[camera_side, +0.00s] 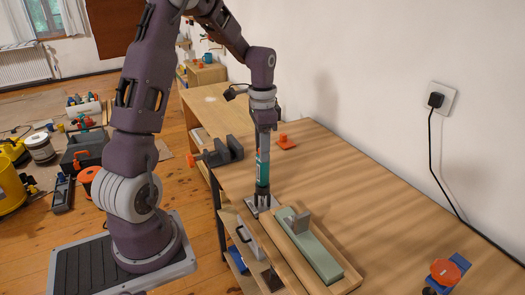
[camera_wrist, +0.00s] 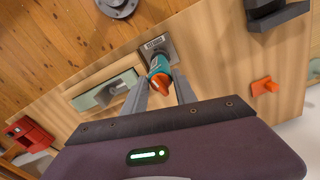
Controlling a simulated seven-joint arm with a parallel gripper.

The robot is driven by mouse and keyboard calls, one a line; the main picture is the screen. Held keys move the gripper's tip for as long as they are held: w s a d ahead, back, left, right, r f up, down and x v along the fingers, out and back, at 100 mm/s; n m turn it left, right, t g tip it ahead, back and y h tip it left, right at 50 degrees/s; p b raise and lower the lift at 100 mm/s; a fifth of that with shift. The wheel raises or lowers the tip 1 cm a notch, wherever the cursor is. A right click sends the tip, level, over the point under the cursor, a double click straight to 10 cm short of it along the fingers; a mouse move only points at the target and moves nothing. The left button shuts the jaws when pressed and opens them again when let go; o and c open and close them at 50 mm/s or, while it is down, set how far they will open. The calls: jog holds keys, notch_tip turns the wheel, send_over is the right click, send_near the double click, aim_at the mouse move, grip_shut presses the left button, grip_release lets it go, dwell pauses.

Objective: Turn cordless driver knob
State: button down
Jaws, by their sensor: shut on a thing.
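The cordless driver (camera_side: 263,172) is a slim teal tool with orange parts. It stands upright with its dark lower end at a small grey plate (camera_side: 251,208) near the table's left edge. In the wrist view the driver (camera_wrist: 156,64) lies between my two fingers, with a orange-and-grey end (camera_wrist: 161,83) nearest the camera. My gripper (camera_side: 264,150) comes straight down over the driver's top and is shut on it. It also shows in the wrist view (camera_wrist: 161,88). I cannot tell exactly where the fingers touch or how far the knob is turned.
A wooden tray with a green sharpening stone (camera_side: 322,258) lies close in front of the driver. A dark vise (camera_side: 222,151) stands behind on the left, and an orange clamp-like piece (camera_side: 286,142) lies behind. An orange-and-blue item (camera_side: 445,271) is at the right. The table's right middle is clear.

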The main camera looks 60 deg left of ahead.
jog(key=c, duration=1.6)
grip_release()
jog(key=shift+o, duration=0.2)
jog(key=shift+r, duration=3.05)
jog(key=s+d+r+t+y, duration=0.1)
jog(key=s+d+r, duration=0.1)
jog(key=d+r, duration=0.25)
jog(key=s+d+r+t, duration=0.1)
jog(key=s+d+r, duration=0.2)
jog(key=d, duration=0.3)
jog(key=s+d+n+t+h, duration=0.1)
jog(key=s+d+n+t, duration=0.1)
jog(key=s+d, duration=0.8)
jog(key=s+t, duration=0.1)
jog(key=s, duration=0.2)
jog(key=shift+s+r+n+t, duration=0.3)
jog(key=shift+s+r+n, duration=0.05)
jog(key=shift+n, duration=0.05)
